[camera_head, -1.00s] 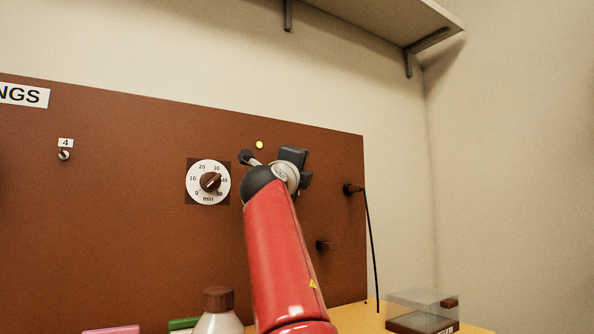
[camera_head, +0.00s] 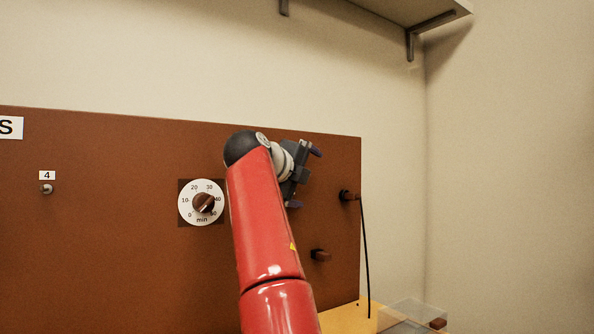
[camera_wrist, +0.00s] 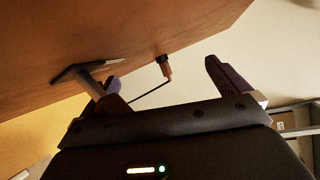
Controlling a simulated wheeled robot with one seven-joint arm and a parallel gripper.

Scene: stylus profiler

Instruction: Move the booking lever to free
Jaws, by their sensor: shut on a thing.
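My gripper (camera_head: 304,178) is at the brown board, right of the dial, with its side turned to the head view. In the wrist view, my gripper (camera_wrist: 168,88) has its two purple-padded fingers well apart. A grey shaft, seemingly the booking lever (camera_wrist: 78,73), stands out from the board beside the left finger. A brown piece lies along that finger's inner side; I cannot tell whether it belongs to the lever. Contact with the right finger is not visible. In the head view my arm hides the lever, and its position marks are not readable.
A dial timer (camera_head: 202,203) is left of my arm. A plug with a black cord (camera_head: 348,195) is at the board's right edge, also in the wrist view (camera_wrist: 165,70). A brown block (camera_head: 320,255) juts out below. A clear box (camera_head: 415,312) stands lower right.

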